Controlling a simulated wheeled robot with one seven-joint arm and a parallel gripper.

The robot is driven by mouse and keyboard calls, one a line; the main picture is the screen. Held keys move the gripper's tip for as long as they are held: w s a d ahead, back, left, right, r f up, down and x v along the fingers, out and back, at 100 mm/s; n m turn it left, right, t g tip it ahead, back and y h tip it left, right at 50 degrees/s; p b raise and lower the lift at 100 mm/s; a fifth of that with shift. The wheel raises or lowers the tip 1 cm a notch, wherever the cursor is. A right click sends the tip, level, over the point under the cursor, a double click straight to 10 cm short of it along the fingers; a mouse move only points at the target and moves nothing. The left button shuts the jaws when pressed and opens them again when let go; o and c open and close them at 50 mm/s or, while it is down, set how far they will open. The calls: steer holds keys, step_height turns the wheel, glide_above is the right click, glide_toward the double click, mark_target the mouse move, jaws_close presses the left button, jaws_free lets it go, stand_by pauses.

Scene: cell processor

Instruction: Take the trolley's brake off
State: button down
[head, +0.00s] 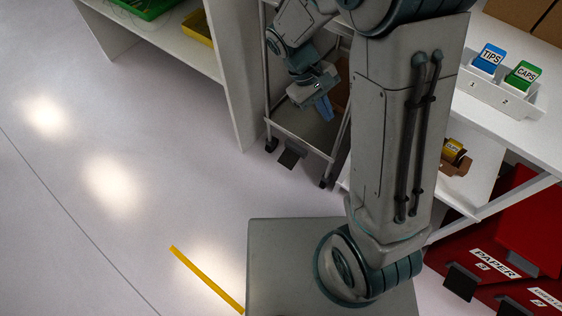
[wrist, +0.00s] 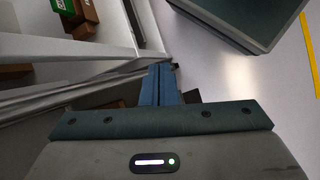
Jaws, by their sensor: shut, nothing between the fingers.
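The trolley (head: 299,137) is a light metal frame with shelves and dark casters, standing at the upper middle of the head view. A black pedal (head: 289,158) sticks out low on its near side, between two casters, close to the floor; it looks like the brake. My gripper (head: 325,111) has blue fingers pointing down and is over the trolley's lower part in the head view, above and right of the pedal. In the wrist view my gripper (wrist: 167,84) is shut and empty beside the white rails. A small dark piece (wrist: 191,96) shows just right of the fingertips, partly hidden; I cannot tell whether they touch.
A white shelf unit (head: 232,70) stands left of the trolley. A yellow floor line (head: 206,279) lies near my base. The left floor is clear.

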steer(key=w+a+f+n+h+b, duration=0.2)
steer(key=a+f, duration=0.1)
steer(key=f, duration=0.4)
steer(key=w+a+f+n+h+b, duration=0.1)
steer(key=w+a+f+n+h, duration=0.1)
steer(key=f, duration=0.4)
steer(key=n+t+h+b, duration=0.5)
steer(key=n+t+b, duration=0.1)
steer(key=n+t, duration=0.5)
glide_toward(289, 159)
step_height(289, 159, up, 3)
steer(key=s+d, duration=0.2)
step_height(289, 159, down, 12)
steer(key=s+a+n+t+y+b, duration=0.2)
steer(key=s+n+t+y+b, duration=0.1)
steer(key=n+t, duration=0.35)
steer(key=f+b+x, duration=0.1)
steer(key=b+x, duration=0.2)
steer(key=x, duration=0.7)
steer(key=shift+g, duration=0.25)
steer(key=shift+s+a+r, duration=0.1)
steer(key=shift+s+r, duration=0.1)
steer(key=shift+r, duration=0.5)
steer(key=shift+s+r, duration=0.2)
steer(key=shift+r, duration=0.5)
steer(key=shift+s+a+r, duration=0.1)
steer(key=shift+s+r, duration=0.15)
steer(key=shift+r, duration=0.45)
